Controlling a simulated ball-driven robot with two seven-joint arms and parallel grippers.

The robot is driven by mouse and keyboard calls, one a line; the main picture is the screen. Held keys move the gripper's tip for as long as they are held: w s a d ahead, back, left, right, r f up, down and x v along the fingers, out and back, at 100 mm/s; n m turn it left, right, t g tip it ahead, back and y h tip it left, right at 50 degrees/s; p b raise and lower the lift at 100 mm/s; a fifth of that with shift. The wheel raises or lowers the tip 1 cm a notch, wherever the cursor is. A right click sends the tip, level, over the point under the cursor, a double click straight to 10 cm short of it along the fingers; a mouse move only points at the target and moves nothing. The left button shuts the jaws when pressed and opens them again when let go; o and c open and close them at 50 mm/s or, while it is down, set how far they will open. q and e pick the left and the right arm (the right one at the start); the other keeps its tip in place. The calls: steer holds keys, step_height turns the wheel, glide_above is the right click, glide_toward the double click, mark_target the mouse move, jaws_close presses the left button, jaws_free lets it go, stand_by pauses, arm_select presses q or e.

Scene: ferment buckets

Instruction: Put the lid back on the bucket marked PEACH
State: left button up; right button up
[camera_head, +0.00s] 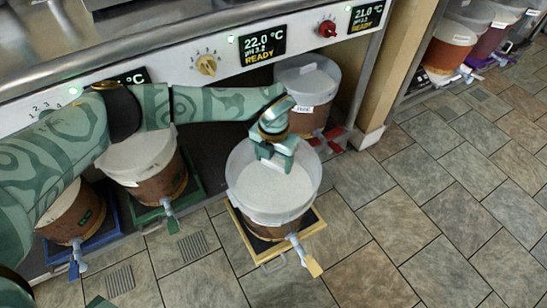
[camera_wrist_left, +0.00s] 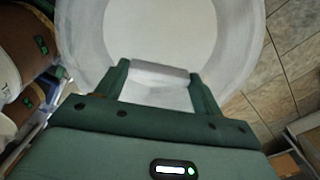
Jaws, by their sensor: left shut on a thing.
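A round, translucent-walled bucket (camera_head: 255,228) with brown contents stands at the centre on a yellow-edged tray (camera_head: 313,223), its tap facing front. I cannot read the name PEACH on it. A pale lid (camera_head: 262,196) appears over its top; I cannot tell whether it rests on the rim or hangs just above. My left gripper (camera_head: 279,162) reaches over the bucket's far half from the left. In the left wrist view its fingers are shut on the lid's whitish bar handle (camera_wrist_left: 160,70), with a pale disc and ring beyond. My right gripper is not in view.
Two lidded buckets stand to the left, on a green tray (camera_head: 192,188) and a blue tray (camera_head: 85,247). Another lidded bucket (camera_head: 308,80) stands close behind, beneath the control panel (camera_head: 275,40). More buckets (camera_head: 450,45) stand at upper right. The tiled floor (camera_head: 420,220) at right is clear.

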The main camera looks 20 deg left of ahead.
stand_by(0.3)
arm_select(q)
steer(key=o, duration=1.2)
steer(key=shift+o, duration=0.5)
steer(key=shift+r+p, duration=2.45)
steer(key=shift+r, duration=1.15)
steer(key=shift+f, duration=0.1)
steer(key=shift+c, duration=0.7)
jaws_close()
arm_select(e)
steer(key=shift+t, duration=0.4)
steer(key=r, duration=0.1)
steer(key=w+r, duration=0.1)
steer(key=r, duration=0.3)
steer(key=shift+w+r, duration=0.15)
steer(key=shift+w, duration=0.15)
arm_select(q)
steer(key=shift+f, duration=0.1)
